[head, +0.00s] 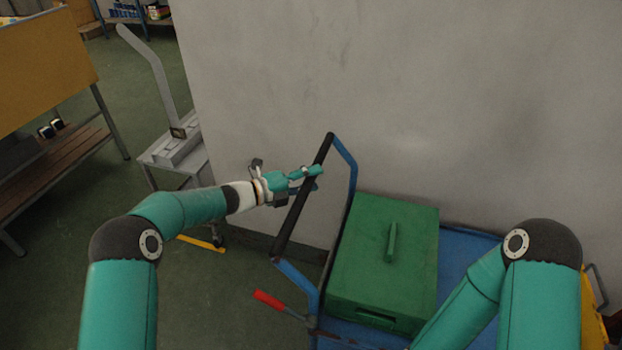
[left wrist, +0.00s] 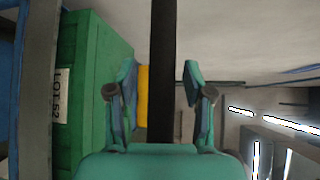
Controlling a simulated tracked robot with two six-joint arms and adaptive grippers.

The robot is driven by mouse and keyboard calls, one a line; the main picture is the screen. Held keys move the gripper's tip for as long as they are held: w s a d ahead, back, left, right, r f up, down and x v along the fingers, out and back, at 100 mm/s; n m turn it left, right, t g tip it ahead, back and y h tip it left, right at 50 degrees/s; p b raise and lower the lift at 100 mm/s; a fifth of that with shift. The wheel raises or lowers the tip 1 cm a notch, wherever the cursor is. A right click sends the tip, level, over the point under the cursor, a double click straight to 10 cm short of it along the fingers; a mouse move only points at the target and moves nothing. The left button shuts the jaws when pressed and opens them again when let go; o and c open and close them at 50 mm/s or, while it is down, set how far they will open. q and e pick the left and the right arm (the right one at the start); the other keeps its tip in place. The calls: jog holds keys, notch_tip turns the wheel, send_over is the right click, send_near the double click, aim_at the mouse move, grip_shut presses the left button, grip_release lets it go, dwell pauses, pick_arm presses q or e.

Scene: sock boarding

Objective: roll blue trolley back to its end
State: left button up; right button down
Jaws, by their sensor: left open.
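The blue trolley (head: 469,244) stands along a grey wall, its push handle (head: 303,195) with a black grip on its left side. My left gripper (head: 312,179) is at the upper half of the black grip. In the left wrist view the grip (left wrist: 163,70) runs between the two spread fingers, with gaps on both sides. The left gripper is open. A green lidded box (head: 385,258) sits on the trolley's deck; its label (left wrist: 61,96) shows in the left wrist view. My right arm leaves the head view at the bottom, so its gripper is hidden.
A red-handled lever (head: 269,299) sticks out at the trolley's lower left. A grey stand (head: 177,150) and a wooden bench (head: 60,160) are at the left. The wall (head: 420,100) is close behind the trolley. Green floor (head: 200,300) lies open left of the handle.

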pick_arm(q)
grip_shut()
jog(key=shift+a+f, duration=0.1)
jog(key=shift+a, duration=0.05)
pick_arm(e)
jog(key=shift+f, duration=0.1)
